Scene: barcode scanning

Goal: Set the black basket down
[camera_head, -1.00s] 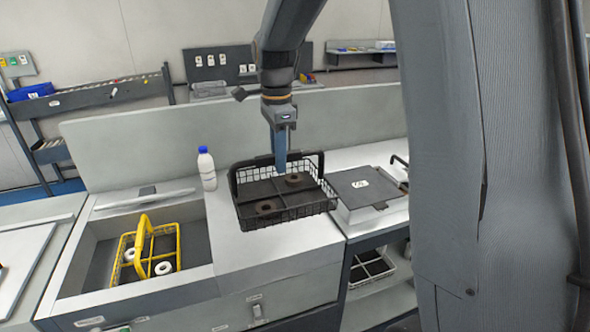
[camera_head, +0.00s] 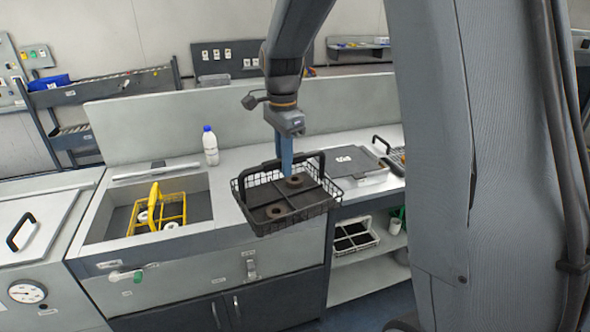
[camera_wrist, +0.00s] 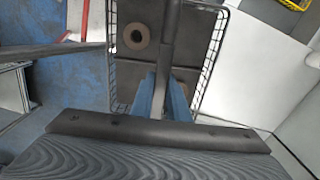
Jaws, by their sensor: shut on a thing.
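The black basket (camera_head: 262,214) is a wire basket with a divider and a bar handle. Two brown ring-shaped pieces (camera_head: 275,211) lie in it. My gripper (camera_head: 285,168) is shut on the basket's handle, its blue fingers pointing down. The basket hangs at the front edge of the counter (camera_head: 225,207), and its front part reaches out past that edge. In the wrist view the fingers (camera_wrist: 162,98) close around the handle bar, and the basket (camera_wrist: 207,60) shows below with blue floor to its left.
A yellow basket (camera_head: 183,208) with white rolls sits in the sunken basin at left. A white bottle with a blue cap (camera_head: 210,146) stands at the counter's back. A dark-topped box (camera_head: 345,160) is to the right. A shelf below holds another divided basket (camera_head: 355,236).

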